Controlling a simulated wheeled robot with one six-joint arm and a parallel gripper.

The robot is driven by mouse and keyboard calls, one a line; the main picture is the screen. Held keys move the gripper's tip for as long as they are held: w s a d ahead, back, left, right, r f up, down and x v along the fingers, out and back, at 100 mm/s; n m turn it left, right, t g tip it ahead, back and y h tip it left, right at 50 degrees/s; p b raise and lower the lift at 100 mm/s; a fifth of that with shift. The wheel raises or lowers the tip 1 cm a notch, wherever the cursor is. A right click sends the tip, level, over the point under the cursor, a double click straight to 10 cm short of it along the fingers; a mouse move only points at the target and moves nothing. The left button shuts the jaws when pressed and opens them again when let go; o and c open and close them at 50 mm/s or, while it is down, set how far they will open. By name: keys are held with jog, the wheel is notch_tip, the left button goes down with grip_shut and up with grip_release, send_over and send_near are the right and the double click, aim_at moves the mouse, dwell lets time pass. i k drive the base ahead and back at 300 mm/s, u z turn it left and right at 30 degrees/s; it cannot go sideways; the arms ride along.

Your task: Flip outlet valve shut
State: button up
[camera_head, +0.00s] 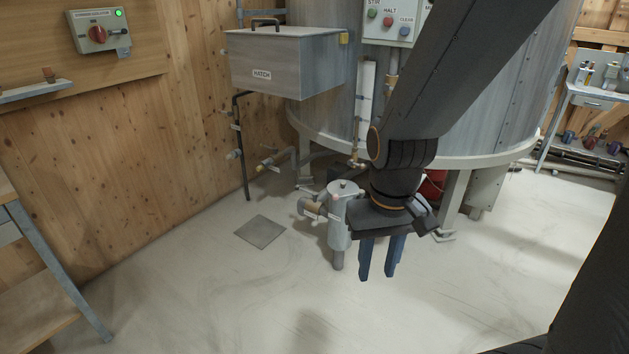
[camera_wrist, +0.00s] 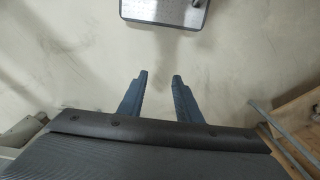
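My gripper (camera_head: 377,274) points down over the pale floor in front of the mixer tank, its two blue fingers apart with nothing between them. The fingers also show open and empty in the wrist view (camera_wrist: 159,76). A grey upright cylinder (camera_head: 340,218) with a side fitting (camera_head: 312,207) stands just left of my gripper, apart from the fingers. I cannot tell which fitting is the outlet valve.
The large grey tank (camera_head: 470,110) stands behind my arm on legs. A box labelled HATCH (camera_head: 285,62) juts out at its left. A metal floor plate (camera_head: 260,231) lies left of the cylinder. A bench (camera_head: 45,270) is at far left. The front floor is clear.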

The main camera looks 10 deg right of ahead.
aim_at(296, 187)
jog(key=z, duration=0.3)
jog(key=i, duration=2.5)
jog(key=u, duration=0.3)
